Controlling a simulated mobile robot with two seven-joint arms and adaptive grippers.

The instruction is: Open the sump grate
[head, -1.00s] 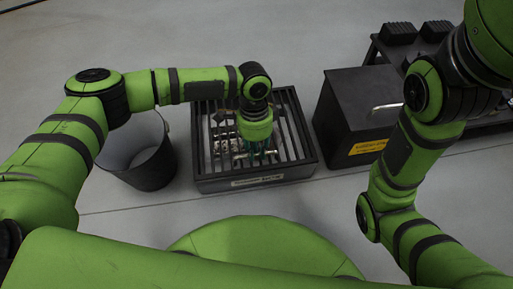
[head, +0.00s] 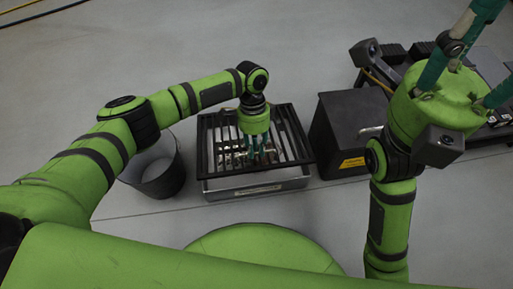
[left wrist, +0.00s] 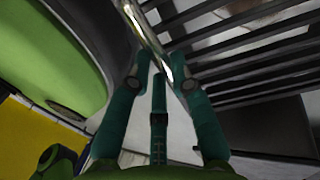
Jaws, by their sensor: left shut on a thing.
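The sump grate (head: 208,157) is a dark slatted lid on a low box in the middle of the head view. A band of light metal shows under its front edge, so the front looks raised off the box. My left gripper (head: 250,158) reaches down over the grate. It is shut on the shiny grate handle (left wrist: 150,35), which runs between its teal fingers in the left wrist view. Grate bars (left wrist: 255,65) show beside it. My right gripper (head: 482,55) is held high at the right with its fingers spread; its fingertips leave the frame.
A dark bucket (head: 160,178) stands close to the left of the box. A black bin with a yellow label (head: 352,163) stands close on the right. A dark rack (head: 395,53) is behind it. The floor behind the grate is clear.

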